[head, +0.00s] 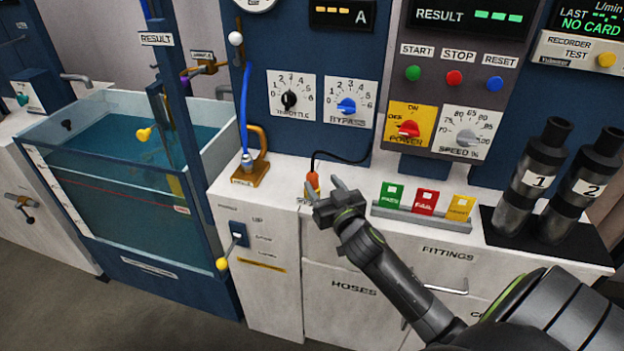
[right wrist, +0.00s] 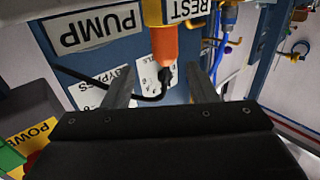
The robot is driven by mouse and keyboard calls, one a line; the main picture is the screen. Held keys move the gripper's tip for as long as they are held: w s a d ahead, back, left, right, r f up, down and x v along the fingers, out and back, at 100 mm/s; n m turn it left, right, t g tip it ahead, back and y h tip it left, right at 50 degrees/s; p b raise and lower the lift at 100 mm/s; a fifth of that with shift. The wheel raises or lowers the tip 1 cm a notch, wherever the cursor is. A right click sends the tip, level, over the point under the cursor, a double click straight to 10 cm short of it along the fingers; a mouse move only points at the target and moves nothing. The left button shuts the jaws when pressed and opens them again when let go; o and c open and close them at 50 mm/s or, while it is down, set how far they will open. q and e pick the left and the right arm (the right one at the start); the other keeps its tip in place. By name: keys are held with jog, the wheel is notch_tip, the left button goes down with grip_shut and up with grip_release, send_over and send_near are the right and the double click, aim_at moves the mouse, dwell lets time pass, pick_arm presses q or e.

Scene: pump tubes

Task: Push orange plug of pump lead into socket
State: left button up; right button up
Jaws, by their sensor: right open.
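In the right wrist view the orange plug (right wrist: 164,45) meets a yellow holder (right wrist: 166,12) beside a REST label. Its black lead (head: 343,160) arches up and right to the blue panel. My right gripper (head: 322,189) is open at the plug. In the wrist view the plug shows between the two open fingers (right wrist: 168,88), with a visible gap on each side. I cannot make out the socket; a PUMP label (right wrist: 92,27) shows beside the holder. My left gripper is not in view.
A tray of green, red and yellow cards (head: 424,205) stands right of my gripper. Two dark cylinders (head: 535,175) stand farther right. A brass fitting with a blue hose (head: 249,168) stands to the left, beside the water tank (head: 120,170).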

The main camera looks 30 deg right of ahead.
aim_at(315, 179)
jog(key=w, duration=0.2)
jog(key=w+p, duration=0.1)
jog(key=w, duration=0.2)
jog(key=shift+f, duration=0.2)
jog(key=shift+w+d, duration=0.15)
jog(key=shift+w, duration=0.15)
jog(key=shift+c, duration=0.4)
jog(key=c, duration=0.9)
notch_tip(315, 179, up, 10)
jog(key=shift+s+d+f+p, duration=0.1)
jog(key=shift+d+f+p, duration=0.05)
jog(key=shift+p, duration=0.75)
jog(key=shift+c, duration=0.2)
jog(key=s+d+p, duration=0.5)
jog(key=s+p, duration=0.1)
jog(key=p, duration=0.1)
jog(key=shift+f, duration=0.2)
